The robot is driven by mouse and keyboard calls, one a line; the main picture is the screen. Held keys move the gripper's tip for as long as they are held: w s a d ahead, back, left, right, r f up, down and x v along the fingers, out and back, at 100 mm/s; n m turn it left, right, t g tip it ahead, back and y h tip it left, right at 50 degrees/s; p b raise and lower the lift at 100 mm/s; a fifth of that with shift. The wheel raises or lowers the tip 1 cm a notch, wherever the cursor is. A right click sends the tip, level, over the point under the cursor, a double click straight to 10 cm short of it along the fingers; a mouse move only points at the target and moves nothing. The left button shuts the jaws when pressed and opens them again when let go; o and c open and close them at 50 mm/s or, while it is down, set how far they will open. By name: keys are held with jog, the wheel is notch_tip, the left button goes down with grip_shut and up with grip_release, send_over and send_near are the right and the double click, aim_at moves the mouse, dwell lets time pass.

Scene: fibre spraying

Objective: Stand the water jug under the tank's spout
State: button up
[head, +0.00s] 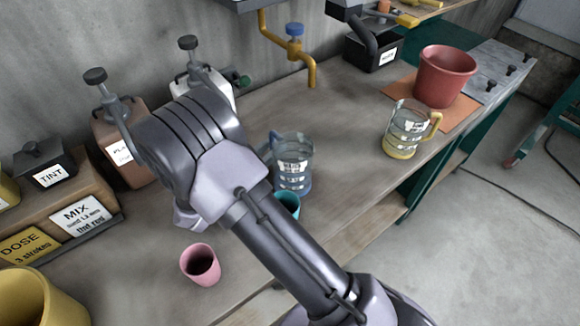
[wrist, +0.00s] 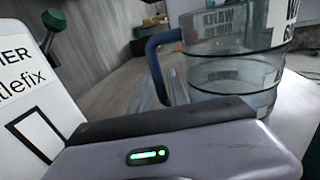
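The water jug (head: 294,165) is clear with a blue handle and a white label. It stands upright on the bench, right of my arm in the head view. In the wrist view the water jug (wrist: 235,60) is large, with its blue handle (wrist: 154,68) on the left. The tank's spout (head: 311,72) is a yellow pipe bending down, with a blue valve knob, behind and above the jug. My gripper (wrist: 165,140) shows as a pale housing with a dark edge and green light, before the jug.
A yellow-handled jug (head: 405,132) and a red pot (head: 445,76) stand to the right. A teal cup (head: 288,203) is close in front of the water jug; a pink cup (head: 200,264) is nearer. A white container (head: 205,84) stands at the wall. Bench below the spout is clear.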

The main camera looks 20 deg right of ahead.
grip_shut()
dwell(1.2)
